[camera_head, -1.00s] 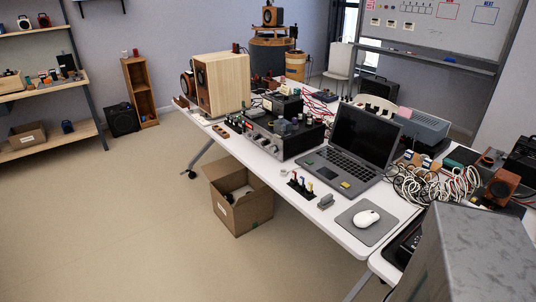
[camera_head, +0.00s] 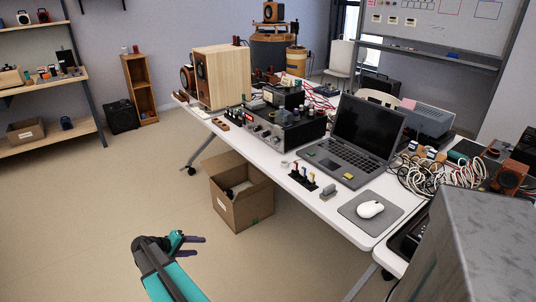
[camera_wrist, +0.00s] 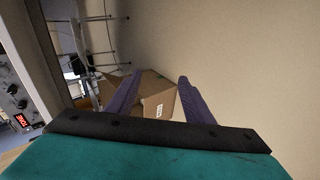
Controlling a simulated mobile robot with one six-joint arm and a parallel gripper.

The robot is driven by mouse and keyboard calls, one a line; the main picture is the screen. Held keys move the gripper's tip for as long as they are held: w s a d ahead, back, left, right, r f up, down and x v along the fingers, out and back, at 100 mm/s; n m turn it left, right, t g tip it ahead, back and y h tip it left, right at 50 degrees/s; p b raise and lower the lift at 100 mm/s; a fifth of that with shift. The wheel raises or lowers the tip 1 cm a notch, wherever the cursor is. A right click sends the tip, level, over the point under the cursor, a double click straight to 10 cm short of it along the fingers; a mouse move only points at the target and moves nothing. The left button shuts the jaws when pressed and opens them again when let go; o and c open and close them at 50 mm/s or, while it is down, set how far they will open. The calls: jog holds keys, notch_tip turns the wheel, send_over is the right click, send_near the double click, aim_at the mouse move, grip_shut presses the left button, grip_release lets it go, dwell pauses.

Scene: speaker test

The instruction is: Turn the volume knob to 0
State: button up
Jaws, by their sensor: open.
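A dark audio unit (camera_head: 300,130) stands on the white table, its front panel with small knobs (camera_head: 267,138) facing the floor side. Its panel also shows at the left edge of the wrist view (camera_wrist: 14,88), with several round knobs and a red label reading TONE. I cannot tell which knob is the volume knob or read its setting. My gripper (camera_head: 201,246), with purple fingers, is open and empty over the floor in front of the table, apart from the unit. In the wrist view my gripper (camera_wrist: 159,82) points toward a cardboard box.
The open cardboard box (camera_head: 240,203) stands on the floor by the table. The white table (camera_head: 325,213) holds a laptop (camera_head: 360,140), a mouse (camera_head: 370,209), a wooden speaker (camera_head: 228,78) and tangled cables (camera_head: 425,175). Open floor lies to the left.

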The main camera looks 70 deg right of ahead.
aim_at(272, 141)
jog(key=s+d+r+m+g+h+b, duration=0.1)
jog(key=d+r+m+h, duration=0.1)
jog(key=d+r, duration=0.7)
jog(key=s+d+r+m+g+h+b, duration=0.15)
jog(key=d+r, duration=0.35)
jog(key=d, duration=0.7)
jog(key=s+d+r+m+g+h, duration=0.1)
jog(key=s+d+r, duration=0.2)
jog(key=d+r, duration=0.3)
jog(key=s+d+r+m+g+h+b, duration=0.1)
jog(key=s+d+r+m+g, duration=0.1)
jog(key=d+r, duration=0.4)
notch_tip(272, 141, up, 3)
jog(key=shift+s+f, duration=0.1)
jog(key=shift+s, duration=0.4)
jog(key=shift+m+h, duration=0.25)
jog(key=x, duration=1.3)
jog(key=shift+s+d+p, duration=0.15)
jog(key=shift+d+p, duration=0.2)
